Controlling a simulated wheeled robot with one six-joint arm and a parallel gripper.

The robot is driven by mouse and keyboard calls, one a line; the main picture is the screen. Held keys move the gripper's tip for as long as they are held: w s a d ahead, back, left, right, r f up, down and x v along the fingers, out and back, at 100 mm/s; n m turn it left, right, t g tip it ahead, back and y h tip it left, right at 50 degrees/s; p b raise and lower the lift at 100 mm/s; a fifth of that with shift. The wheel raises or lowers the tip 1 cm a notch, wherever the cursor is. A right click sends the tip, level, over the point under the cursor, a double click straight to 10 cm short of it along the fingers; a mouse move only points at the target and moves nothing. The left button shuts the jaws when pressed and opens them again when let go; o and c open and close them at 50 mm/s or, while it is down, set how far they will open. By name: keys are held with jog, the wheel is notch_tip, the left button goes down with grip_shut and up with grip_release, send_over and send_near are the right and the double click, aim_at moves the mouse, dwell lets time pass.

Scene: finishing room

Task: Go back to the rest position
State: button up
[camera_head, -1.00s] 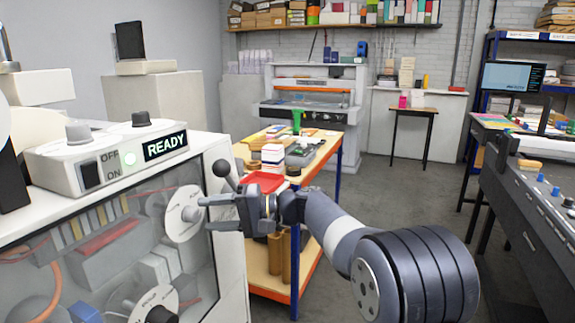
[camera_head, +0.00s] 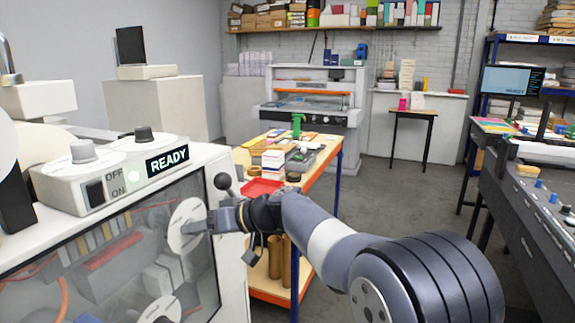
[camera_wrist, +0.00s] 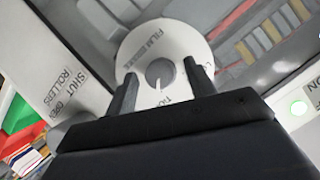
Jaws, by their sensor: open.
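My gripper (camera_head: 203,226) is at the front of the white machine (camera_head: 232,215), beside a round white dial (camera_head: 181,219). In the wrist view the jaws (camera_wrist: 160,82) are open, one finger on each side of the dial's grey knob (camera_wrist: 159,71). The dial's printing appears to read "FILM BRAKE". I cannot tell whether the fingers touch the knob or dial. My arm reaches in from the lower right.
The machine's display (camera_head: 167,160) reads "READY", with a green light beside it. A black ball-ended lever (camera_head: 222,181) stands close above my gripper. A wooden-topped work table (camera_head: 316,171) with stacked items is behind my arm. Grey floor (camera_head: 395,200) is open to the right.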

jog(key=shift+s+d+r+n+t+h+p, duration=0.15)
jog(key=shift+s+d+n+t+h+p, duration=0.1)
jog(key=shift+n+t+p, duration=0.45)
jog(key=shift+s+d+r+n+t+h+p, duration=0.25)
jog(key=shift+n+t+p, duration=0.3)
jog(key=shift+n, duration=0.5)
jog(key=shift+s+d+r+n+t+h+p, duration=0.1)
jog(key=shift+s+d+n+t+h+p, duration=0.25)
jog(key=shift+n+p, duration=0.5)
jog(key=shift+w, duration=0.15)
